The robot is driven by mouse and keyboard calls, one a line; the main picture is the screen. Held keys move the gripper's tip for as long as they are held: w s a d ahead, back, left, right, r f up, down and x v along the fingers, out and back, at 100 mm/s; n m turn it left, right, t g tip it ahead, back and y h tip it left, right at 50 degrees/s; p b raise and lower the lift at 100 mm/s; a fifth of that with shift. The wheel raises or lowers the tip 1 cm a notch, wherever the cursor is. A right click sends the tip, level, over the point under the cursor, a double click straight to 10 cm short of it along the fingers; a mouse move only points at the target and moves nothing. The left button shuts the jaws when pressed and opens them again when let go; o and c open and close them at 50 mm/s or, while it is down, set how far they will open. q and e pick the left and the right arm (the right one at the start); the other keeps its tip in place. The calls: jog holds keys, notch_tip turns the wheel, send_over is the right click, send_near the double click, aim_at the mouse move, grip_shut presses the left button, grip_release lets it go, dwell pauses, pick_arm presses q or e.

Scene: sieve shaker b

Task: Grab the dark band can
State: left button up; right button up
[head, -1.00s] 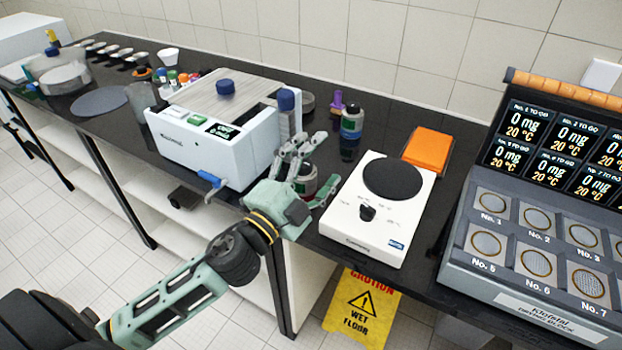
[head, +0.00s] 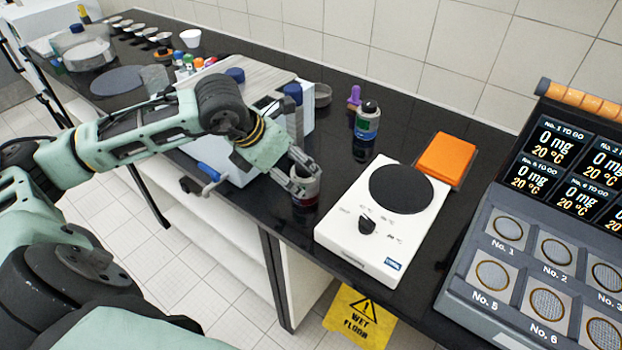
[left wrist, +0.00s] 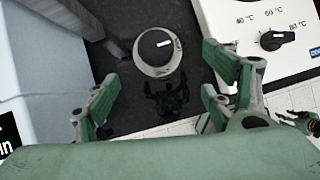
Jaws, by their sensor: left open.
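A small can (head: 307,188), grey with a dark lower part, stands on the black bench top just left of the hot plate. In the left wrist view the can (left wrist: 158,55) shows from above with a black round lid and a pale rim. My left gripper (head: 303,176) is at the can and partly hides it in the head view. In the left wrist view the left gripper (left wrist: 163,85) is open, its fingers spread either side of the can with dark bench showing between. I cannot tell whether a finger touches it.
A white hot plate (head: 345,229) stands close on the right. A white-blue machine (head: 232,168) stands close on the left. The bench's front edge is close.

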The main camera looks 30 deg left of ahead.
aim_at(298, 171)
pick_arm(q)
jog(key=shift+w+d+f+p, duration=0.2)
jog(key=shift+w+f, duration=0.25)
jog(key=shift+w, duration=0.15)
jog(key=shift+w+d+f+p, duration=0.1)
jog(key=shift+w+d+f, duration=0.1)
jog(key=shift+w+f, duration=0.5)
jog(key=shift+f, duration=0.15)
jog(key=shift+f+p, duration=0.55)
jog(key=shift+p, duration=0.5)
jog(key=x, duration=0.3)
jog(key=shift+w+f+p, duration=0.2)
jog(key=shift+w+p, duration=0.15)
jog(key=shift+p, duration=0.05)
jog(key=shift+w+f, duration=0.1)
jog(key=shift+f, duration=0.05)
jog(key=c, duration=1.5)
jog(key=shift+a, duration=0.1)
jog(key=shift+c, duration=0.8)
pick_arm(e)
jog(key=r, duration=0.1)
jog(key=w+r, duration=0.1)
jog(key=r, duration=0.1)
jog(key=shift+w+r, duration=0.1)
jog(key=shift+r, duration=0.1)
